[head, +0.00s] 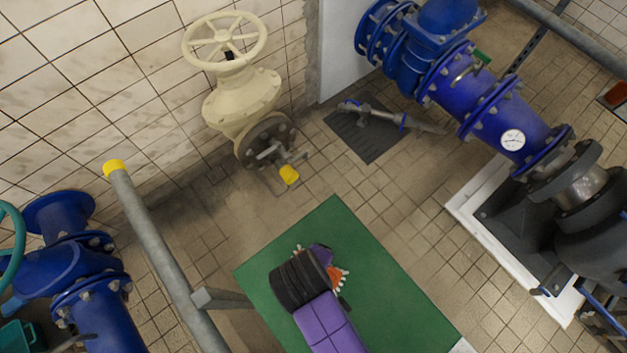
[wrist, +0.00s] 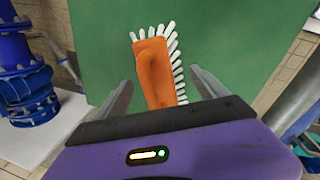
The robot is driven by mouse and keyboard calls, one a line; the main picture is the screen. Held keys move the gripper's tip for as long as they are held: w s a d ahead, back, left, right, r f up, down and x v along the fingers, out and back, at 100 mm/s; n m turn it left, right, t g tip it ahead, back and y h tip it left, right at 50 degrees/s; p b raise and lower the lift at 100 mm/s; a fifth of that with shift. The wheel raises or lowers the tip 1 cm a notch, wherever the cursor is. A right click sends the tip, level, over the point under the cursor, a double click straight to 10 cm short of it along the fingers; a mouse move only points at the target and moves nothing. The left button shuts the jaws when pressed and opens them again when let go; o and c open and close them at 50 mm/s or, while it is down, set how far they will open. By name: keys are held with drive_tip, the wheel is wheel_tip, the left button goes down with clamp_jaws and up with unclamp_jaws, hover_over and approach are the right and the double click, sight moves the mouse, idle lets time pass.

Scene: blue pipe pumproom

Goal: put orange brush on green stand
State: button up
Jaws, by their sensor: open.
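The orange brush (wrist: 152,72) with white bristles lies on the green stand (wrist: 215,40) in the wrist view. Its bristles run along its top and right side. In the head view, part of the orange brush (head: 334,274) shows beside my gripper, which covers the rest. The green stand (head: 385,265) is a flat green surface in the lower middle there. My gripper (wrist: 158,88) is open, with one finger on each side of the brush; both fingers look apart from it. I cannot tell the height of the fingertips above the stand.
A grey railing post with a yellow cap (head: 115,167) stands left of the stand. A cream valve (head: 240,95) is behind it by the tiled wall. Blue pipework (head: 490,100) stands at the right and more blue pipe (head: 85,290) at the left.

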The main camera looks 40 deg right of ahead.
wheel_tip(320, 180, up, 11)
drive_tip(key=a, duration=0.2)
drive_tip(key=shift+s+r, duration=0.2)
drive_tip(key=shift+s, duration=0.25)
drive_tip(key=s+d+r+m+t+y, duration=0.2)
drive_tip(key=s+d+r+m+t, duration=0.2)
drive_tip(key=d+r+t, duration=0.8)
drive_tip(key=shift+s+d+r+m+t, duration=0.35)
drive_tip(key=shift+s+d+t, duration=0.3)
drive_tip(key=shift+t, duration=0.45)
